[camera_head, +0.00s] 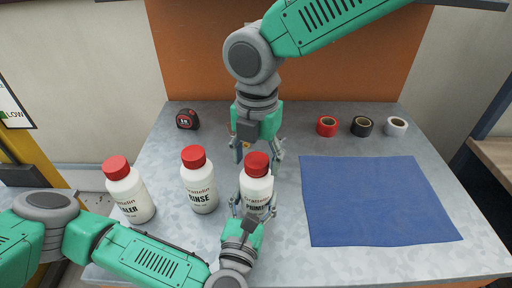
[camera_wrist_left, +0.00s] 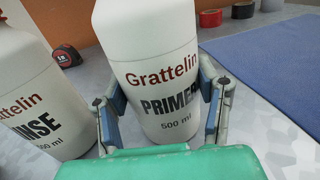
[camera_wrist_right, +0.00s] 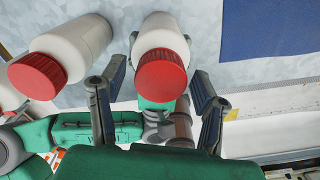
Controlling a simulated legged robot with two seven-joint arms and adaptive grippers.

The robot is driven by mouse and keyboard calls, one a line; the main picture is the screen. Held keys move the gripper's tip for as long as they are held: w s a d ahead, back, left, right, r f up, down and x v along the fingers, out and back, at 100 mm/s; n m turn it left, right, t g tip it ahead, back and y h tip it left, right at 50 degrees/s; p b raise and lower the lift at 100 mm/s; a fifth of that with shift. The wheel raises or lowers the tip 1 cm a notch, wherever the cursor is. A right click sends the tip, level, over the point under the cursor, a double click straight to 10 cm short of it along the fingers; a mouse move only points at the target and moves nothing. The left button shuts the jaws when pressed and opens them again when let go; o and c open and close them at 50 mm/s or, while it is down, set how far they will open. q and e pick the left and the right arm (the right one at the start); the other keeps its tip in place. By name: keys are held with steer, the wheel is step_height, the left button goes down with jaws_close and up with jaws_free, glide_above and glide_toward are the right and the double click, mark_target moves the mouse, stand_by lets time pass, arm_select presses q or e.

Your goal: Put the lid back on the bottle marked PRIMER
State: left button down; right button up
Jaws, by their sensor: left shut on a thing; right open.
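The PRIMER bottle (camera_head: 256,188) is white and stands upright on the metal table, with a red lid (camera_head: 257,164) on its top. I cannot tell whether the lid is screwed tight. My left gripper (camera_head: 254,208) is shut around the bottle's body from the front; the PRIMER label shows between its fingers in the left wrist view (camera_wrist_left: 155,95). My right gripper (camera_head: 258,150) is open and empty, pointing down just behind the bottle. In the right wrist view the red lid (camera_wrist_right: 161,80) shows between its spread fingers, apparently touching neither.
The RINSE bottle (camera_head: 199,187) stands close to the left, with another red-lidded bottle (camera_head: 129,193), label partly hidden, farther left. A tape measure (camera_head: 187,119) lies at the back left. Red (camera_head: 327,126), black (camera_head: 362,126) and white (camera_head: 396,126) tape rolls lie behind an empty blue mat (camera_head: 376,200).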

steer(key=shift+c, duration=0.5)
steer(key=c, duration=1.1)
steer(key=m, duration=0.2)
steer(key=shift+m, duration=0.3)
steer(key=m, duration=1)
steer(key=shift+a, duration=0.1)
steer(key=m, duration=0.3)
steer(key=shift+a, duration=0.1)
steer(key=o, duration=1.3)
